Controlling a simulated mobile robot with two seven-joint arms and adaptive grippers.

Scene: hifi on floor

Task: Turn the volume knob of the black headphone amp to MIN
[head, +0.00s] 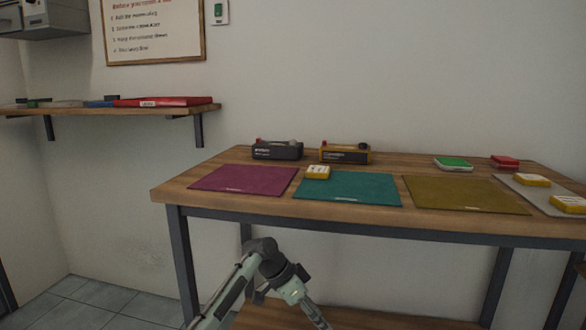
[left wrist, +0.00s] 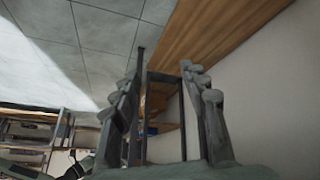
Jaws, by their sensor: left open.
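I see no headphone amp and no volume knob that I can make out in either view. My left gripper (left wrist: 164,85) is open and empty in the left wrist view, its two fingers spread well apart. In the head view, an arm that appears to be my left one bends at the bottom centre, in front of and below the table; its fingertips are not clear there. My right gripper is not in view.
A wooden table (head: 172,192) with dark legs carries purple (head: 240,178), teal (head: 350,190) and olive (head: 465,195) mats. A wall shelf (head: 110,110) holds a red binder (head: 165,102). Floor is free at left.

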